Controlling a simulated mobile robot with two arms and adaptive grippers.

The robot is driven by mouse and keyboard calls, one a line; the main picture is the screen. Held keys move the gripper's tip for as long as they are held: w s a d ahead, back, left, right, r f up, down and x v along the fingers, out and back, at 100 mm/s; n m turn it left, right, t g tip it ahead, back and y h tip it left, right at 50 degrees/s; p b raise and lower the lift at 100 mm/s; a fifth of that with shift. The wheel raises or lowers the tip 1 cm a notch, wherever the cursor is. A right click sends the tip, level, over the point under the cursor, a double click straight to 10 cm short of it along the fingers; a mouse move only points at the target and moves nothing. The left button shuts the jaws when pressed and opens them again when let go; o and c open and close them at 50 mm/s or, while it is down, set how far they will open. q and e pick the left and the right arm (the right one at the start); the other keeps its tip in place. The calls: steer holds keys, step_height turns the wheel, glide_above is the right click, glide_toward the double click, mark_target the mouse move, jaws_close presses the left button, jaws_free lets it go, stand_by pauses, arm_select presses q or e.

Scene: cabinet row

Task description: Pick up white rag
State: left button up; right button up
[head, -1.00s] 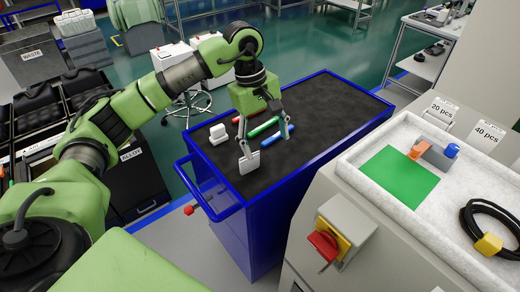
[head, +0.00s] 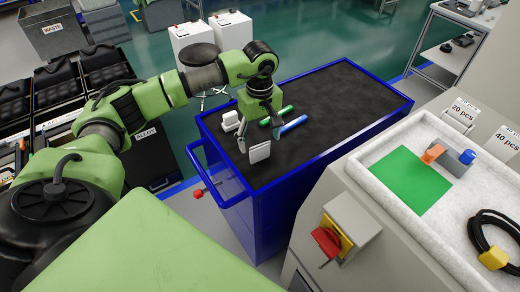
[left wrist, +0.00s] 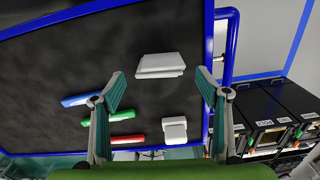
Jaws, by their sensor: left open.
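A folded white rag (head: 260,153) lies on the black top of the blue cart (head: 340,100), near its front left part. It also shows in the left wrist view (left wrist: 160,65), as a layered white piece lying ahead between the fingertips. My left gripper (head: 257,144) is open and empty, pointing down over the rag. In the left wrist view its two fingers (left wrist: 159,80) stand wide apart, one on each side of the rag, with no visible contact. Height above the rag is hard to tell. My right gripper is not in view.
A white block-like object (head: 230,120) lies beyond the rag. A green marker (head: 276,116), a blue marker (head: 293,124) and a red marker (left wrist: 127,139) lie nearby. The cart's right part is bare. A grey workstation (head: 350,220) with a red switch stands at right.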

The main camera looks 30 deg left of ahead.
mark_target(260, 145)
arm_select(q)
step_height(260, 145, down, 2)
steer(key=shift+f+p, duration=0.25)
steer(key=shift+p, duration=0.1)
steer(key=shift+f, duration=0.5)
steer(key=c, duration=1.2)
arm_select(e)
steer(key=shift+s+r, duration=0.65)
arm_select(q)
steer(key=shift+r, duration=0.2)
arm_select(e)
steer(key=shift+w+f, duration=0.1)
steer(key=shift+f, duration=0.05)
